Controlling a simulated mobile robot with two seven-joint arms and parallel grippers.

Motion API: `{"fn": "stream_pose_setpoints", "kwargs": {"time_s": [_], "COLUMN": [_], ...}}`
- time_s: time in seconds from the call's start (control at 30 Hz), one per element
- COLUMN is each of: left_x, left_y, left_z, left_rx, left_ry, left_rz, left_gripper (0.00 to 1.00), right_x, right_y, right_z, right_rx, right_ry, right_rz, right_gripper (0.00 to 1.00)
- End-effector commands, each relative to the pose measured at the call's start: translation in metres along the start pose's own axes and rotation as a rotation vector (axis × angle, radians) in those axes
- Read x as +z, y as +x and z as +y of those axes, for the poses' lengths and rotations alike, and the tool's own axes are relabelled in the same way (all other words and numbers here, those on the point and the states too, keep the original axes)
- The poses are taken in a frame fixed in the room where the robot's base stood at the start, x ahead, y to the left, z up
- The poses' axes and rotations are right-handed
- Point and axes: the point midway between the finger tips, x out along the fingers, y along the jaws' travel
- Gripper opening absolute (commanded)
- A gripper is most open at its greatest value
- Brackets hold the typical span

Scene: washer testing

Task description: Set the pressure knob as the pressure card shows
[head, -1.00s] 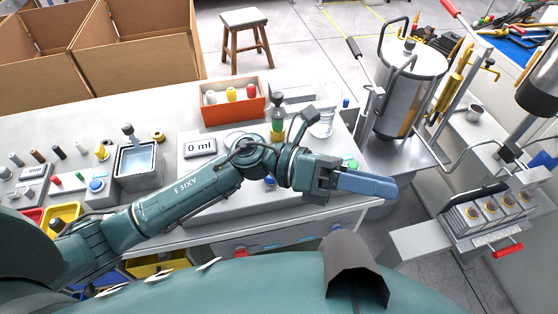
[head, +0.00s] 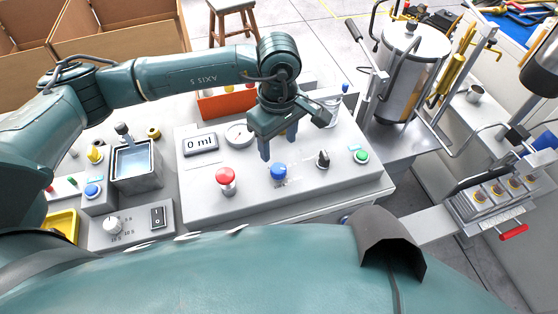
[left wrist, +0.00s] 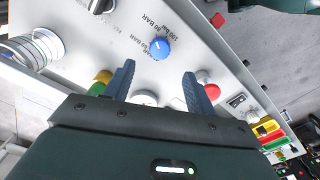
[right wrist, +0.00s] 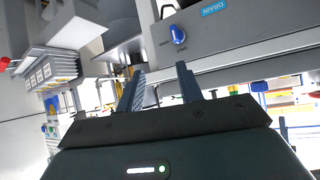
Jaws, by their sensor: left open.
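The blue pressure knob (head: 279,171) sits on the sloped front of the light grey panel. In the left wrist view the blue knob (left wrist: 159,48) has a white pointer mark, with "50 BAR" and "100 bar" printed beside it. My left gripper (head: 279,147) is open and empty, pointing down just above and behind the knob, apart from it. Its fingers also show in the left wrist view (left wrist: 158,75). My right gripper (right wrist: 160,72) is open and empty, away from the panel top. I cannot make out a pressure card.
On the panel (head: 220,205) are a red mushroom button (head: 226,176), a black knob (head: 322,159), a green button (head: 361,156), a round gauge (head: 238,134) and a "0 ml" display (head: 200,144). In the right wrist view a blue knob (right wrist: 178,35) sits by a "DRAIN" label.

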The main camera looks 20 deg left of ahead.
Motion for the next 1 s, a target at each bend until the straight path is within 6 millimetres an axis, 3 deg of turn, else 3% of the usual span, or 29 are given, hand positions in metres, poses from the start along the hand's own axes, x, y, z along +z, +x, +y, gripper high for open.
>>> {"fn": "stream_pose_setpoints", "kwargs": {"time_s": [0.2,0.4,0.83,1.0], "left_x": [0.001,0.002,0.001,0.001], "left_y": [0.046,0.074,0.086,0.085], "left_z": [-0.001,0.0,0.0,0.0], "left_rx": [-0.005,-0.002,0.001,0.001], "left_ry": [-0.001,-0.001,0.0,-0.001], "left_rz": [-0.003,-0.004,-0.003,-0.003], "left_gripper": [0.56,0.56,0.56,0.43], "right_x": [0.001,-0.002,-0.001,0.001], "right_y": [-0.002,-0.001,-0.001,-0.002], "right_z": [0.003,0.003,0.005,0.005], "right_rx": [0.012,0.017,0.021,0.02], "right_ry": [0.01,0.018,0.016,0.015], "right_rz": [-0.02,-0.021,-0.026,-0.028], "right_gripper": [0.36,0.36,0.36,0.36]}}
